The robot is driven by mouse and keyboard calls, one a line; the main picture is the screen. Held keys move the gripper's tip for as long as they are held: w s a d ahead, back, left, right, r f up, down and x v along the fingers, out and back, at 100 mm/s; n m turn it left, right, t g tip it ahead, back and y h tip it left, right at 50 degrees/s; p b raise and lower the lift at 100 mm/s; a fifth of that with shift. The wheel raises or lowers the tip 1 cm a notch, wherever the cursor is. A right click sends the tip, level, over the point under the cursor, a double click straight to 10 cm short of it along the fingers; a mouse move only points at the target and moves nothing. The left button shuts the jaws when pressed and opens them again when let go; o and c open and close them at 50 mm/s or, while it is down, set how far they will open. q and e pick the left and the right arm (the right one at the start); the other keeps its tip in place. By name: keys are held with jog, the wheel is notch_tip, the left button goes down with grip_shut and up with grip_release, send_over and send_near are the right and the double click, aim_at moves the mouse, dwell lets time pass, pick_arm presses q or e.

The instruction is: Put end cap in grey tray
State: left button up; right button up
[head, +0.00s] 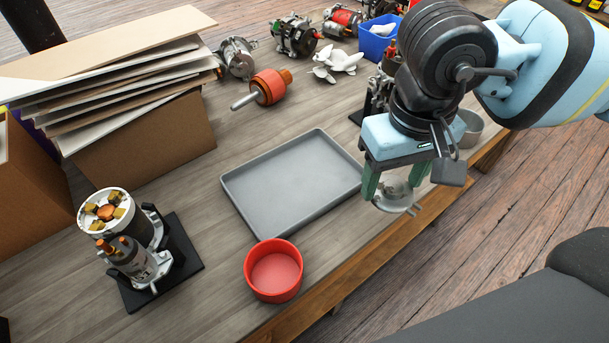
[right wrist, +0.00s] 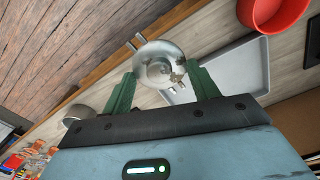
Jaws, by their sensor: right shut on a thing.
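The end cap (head: 393,193) is a silvery round metal part with small protruding lugs. My right gripper (head: 392,190) is shut on it, with its green fingers on either side. It hangs near the table's front edge, to the right of the grey tray in the head view. The end cap also shows between the fingers in the right wrist view (right wrist: 158,64). The grey tray (head: 290,185) is a shallow, empty rectangle lying flat on the table; it also shows behind the right finger in the right wrist view (right wrist: 240,68). My left gripper is not in view.
A red round bowl (head: 273,272) stands in front of the tray. An alternator on a black stand (head: 190,262) is at the left. A rotor (head: 268,87), a white propeller-like part (head: 338,60) and a blue bin (head: 378,42) are behind. A box of boards (head: 140,140) stands at the left.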

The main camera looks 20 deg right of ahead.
jog(key=shift+w+a+r+m, duration=0.25)
jog(key=shift+w+m, duration=0.1)
jog(key=shift+m, duration=0.55)
pick_arm(q)
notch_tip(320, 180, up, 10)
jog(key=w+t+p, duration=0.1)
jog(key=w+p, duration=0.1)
jog(key=p, duration=0.8)
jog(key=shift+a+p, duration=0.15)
jog(key=shift+p, duration=0.25)
pick_arm(e)
jog(key=w+a+n, duration=0.2)
jog(key=w+n, duration=0.5)
jog(key=n, duration=0.4)
jog(key=w+a+n, duration=0.3)
jog(key=w+n, duration=0.4)
jog(key=n, duration=0.4)
jog(key=shift+f+n, duration=0.3)
jog(key=shift+n, duration=0.1)
jog(key=shift+f, duration=0.1)
